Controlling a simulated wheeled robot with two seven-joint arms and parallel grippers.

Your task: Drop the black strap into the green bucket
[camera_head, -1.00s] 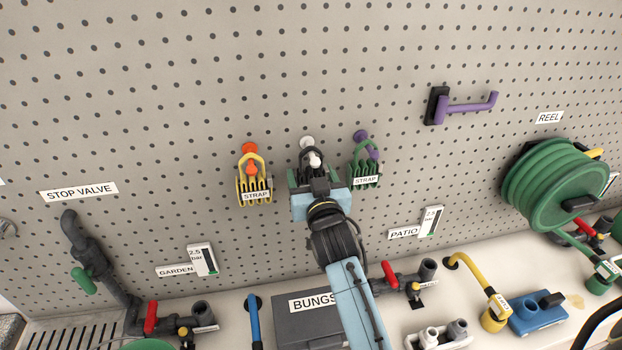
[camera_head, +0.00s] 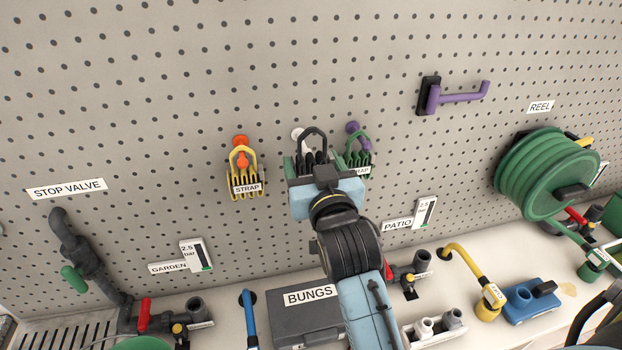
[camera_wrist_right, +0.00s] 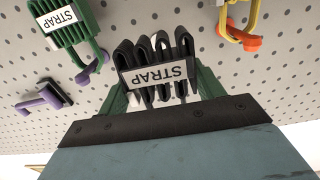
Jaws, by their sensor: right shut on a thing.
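The black strap (camera_head: 312,141) is a folded bundle with a loop on top, in front of the pegboard in the head view. It also shows in the right wrist view (camera_wrist_right: 158,62), with a white STRAP label. My right gripper (camera_head: 325,168) is shut on it, a green finger on each side. A white peg (camera_head: 297,134) shows just behind the strap's loop; whether they touch is unclear. A green round rim (camera_head: 143,343), perhaps the green bucket, is cut off at the head view's bottom left.
A yellow strap (camera_head: 244,178) hangs to the left on an orange peg. A green strap (camera_head: 357,152) hangs close on the right on a purple peg. A purple hook (camera_head: 459,95) and a green reel (camera_head: 545,175) are further right. A grey BUNGS box (camera_head: 312,312) stands below.

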